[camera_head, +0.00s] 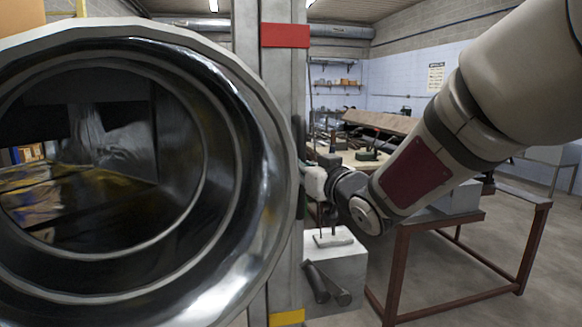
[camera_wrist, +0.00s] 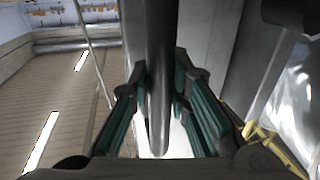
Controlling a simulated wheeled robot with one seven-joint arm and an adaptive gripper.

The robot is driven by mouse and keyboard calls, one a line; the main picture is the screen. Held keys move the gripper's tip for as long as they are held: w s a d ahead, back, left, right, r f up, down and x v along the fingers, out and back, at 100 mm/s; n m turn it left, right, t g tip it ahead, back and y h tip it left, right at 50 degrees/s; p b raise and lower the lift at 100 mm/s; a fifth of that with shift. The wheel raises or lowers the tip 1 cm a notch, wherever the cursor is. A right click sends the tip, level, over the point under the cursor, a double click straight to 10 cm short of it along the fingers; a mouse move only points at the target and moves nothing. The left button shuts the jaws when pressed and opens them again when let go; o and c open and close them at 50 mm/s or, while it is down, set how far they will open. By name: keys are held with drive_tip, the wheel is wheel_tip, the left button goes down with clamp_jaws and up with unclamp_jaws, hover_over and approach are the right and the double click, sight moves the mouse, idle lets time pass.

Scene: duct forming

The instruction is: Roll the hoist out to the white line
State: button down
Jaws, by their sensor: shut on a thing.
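In the wrist view my gripper (camera_wrist: 160,85) is shut on a rounded grey metal bar (camera_wrist: 159,40), with green-padded fingers on both sides. How the bar joins the upright is not clear. The hoist's base and the white line are not in view.
A large shiny round duct (camera_head: 245,240) fills the left and hides much behind it. A pale block (camera_head: 345,262) with dark cylinders stands below my gripper. A brown-framed table (camera_head: 480,217) is at the right. Bare floor (camera_head: 465,270) shows beneath and beyond it.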

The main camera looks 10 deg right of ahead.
drive_tip(key=d+h, duration=0.1)
drive_tip(key=d, duration=0.2)
drive_tip(key=shift+d+m, duration=0.35)
drive_tip(key=shift+m, duration=0.05)
drive_tip(key=c, duration=1.6)
unclamp_jaws()
drive_tip(key=shift+o, duration=0.6)
drive_tip(key=shift+a, duration=0.55)
drive_tip(key=s+d, duration=0.3)
drive_tip(key=s, duration=0.9)
